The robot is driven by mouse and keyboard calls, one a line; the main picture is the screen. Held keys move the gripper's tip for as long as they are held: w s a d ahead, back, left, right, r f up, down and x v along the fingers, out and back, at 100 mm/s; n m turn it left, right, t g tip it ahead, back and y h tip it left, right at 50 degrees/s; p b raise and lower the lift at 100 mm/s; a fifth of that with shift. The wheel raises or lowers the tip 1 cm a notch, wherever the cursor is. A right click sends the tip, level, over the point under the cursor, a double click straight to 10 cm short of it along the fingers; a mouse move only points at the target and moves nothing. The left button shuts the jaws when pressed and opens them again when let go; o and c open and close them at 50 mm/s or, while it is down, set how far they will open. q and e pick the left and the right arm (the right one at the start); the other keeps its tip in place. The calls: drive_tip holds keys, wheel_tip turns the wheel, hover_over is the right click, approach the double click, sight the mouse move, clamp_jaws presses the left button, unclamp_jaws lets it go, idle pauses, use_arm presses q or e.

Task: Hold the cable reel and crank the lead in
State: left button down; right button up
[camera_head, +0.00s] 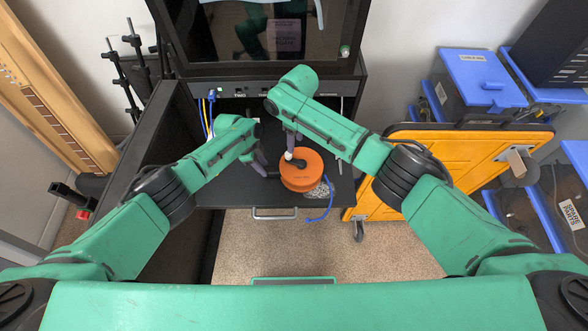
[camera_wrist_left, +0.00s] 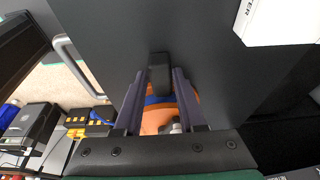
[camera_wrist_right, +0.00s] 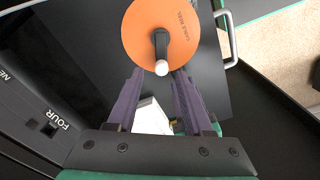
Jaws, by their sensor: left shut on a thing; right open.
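The orange cable reel (camera_head: 300,174) sits on the black pull-out shelf (camera_head: 232,190); its labelled face shows in the right wrist view (camera_wrist_right: 190,48). A black crank arm with a white knob (camera_wrist_right: 161,69) is on that face. A blue lead (camera_head: 322,214) trails from the reel to the lower right; a blue band (camera_wrist_left: 158,100) shows between the reel's orange sides. My left gripper (camera_wrist_left: 160,78) is shut on a black grip (camera_wrist_left: 159,68) at the reel's side. My right gripper (camera_wrist_right: 158,76) is open above the reel, with the white knob between its fingertips.
The black cabinet (camera_head: 225,90) with ports and plugged cables stands behind the shelf. A screen (camera_head: 270,35) is above it. A yellow cart (camera_head: 450,155) and blue bins (camera_head: 475,80) stand at right. Open floor (camera_head: 290,240) lies in front.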

use_arm(q)
drive_tip(key=shift+d, duration=0.1)
use_arm(e)
drive_tip(key=f, duration=0.2)
drive_tip(key=a+f+y, duration=0.1)
drive_tip(key=f, duration=0.1)
drive_tip(key=f+t+y, duration=0.1)
drive_tip(key=f, duration=0.1)
drive_tip(key=shift+w+a+f, duration=0.2)
drive_tip(key=shift+w+a, duration=0.1)
drive_tip(key=shift+a, duration=0.1)
